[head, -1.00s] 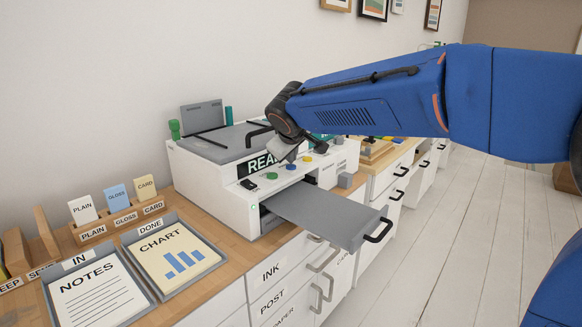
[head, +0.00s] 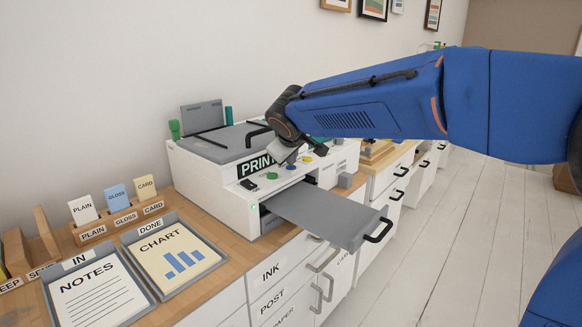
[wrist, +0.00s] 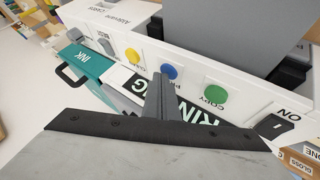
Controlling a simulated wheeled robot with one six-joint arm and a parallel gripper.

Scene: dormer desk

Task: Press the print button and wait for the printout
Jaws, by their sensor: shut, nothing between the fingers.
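The white printer (head: 205,185) stands on the desk, and its dark display (head: 257,164) shows the start of "PRIN…", the rest hidden by my gripper. Its front has a green button (head: 272,176) marked COPY in the wrist view (wrist: 215,95), a blue button (head: 291,166) and a yellow button (head: 307,158). My gripper (head: 290,158) is shut and empty, its fingertips (wrist: 160,80) close to the blue button (wrist: 168,71). I cannot tell whether they touch it. The grey output tray (head: 325,215) sticks out from the printer with no sheet visible on it.
An IN tray (head: 138,290) holds a NOTES sheet and a DONE tray (head: 215,262) holds a CHART sheet. Paper cards (head: 115,198) stand behind them. Drawers (head: 290,280) are below. A teal ink part (wrist: 85,62) is beside the display.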

